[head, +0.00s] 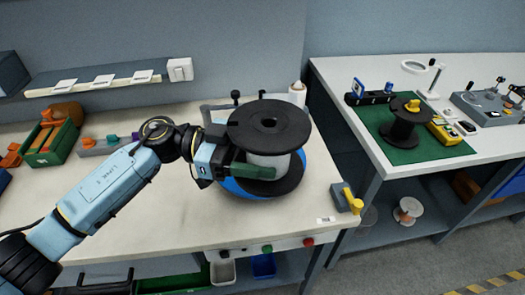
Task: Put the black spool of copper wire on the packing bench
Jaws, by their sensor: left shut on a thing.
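A large spool (268,122) with black flanges is in the middle of the head view. Its winding between the flanges looks pale grey; I see no copper colour on it. My left gripper (262,168) comes in from the left and is shut on this spool between its flanges. The spool is upright, over a blue round thing (232,187) on the near bench (190,221); whether they touch I cannot tell. A smaller black spool (403,127) stands on a green mat (440,152) on the right bench (345,72). My right gripper is not in view.
A green bin (49,142) stands at the near bench's left. A grey block with a yellow lever (347,199) sits at its right edge. The right bench holds a magnifier (415,66) and a grey device (485,107). A pale spool (408,209) is on the lower shelf.

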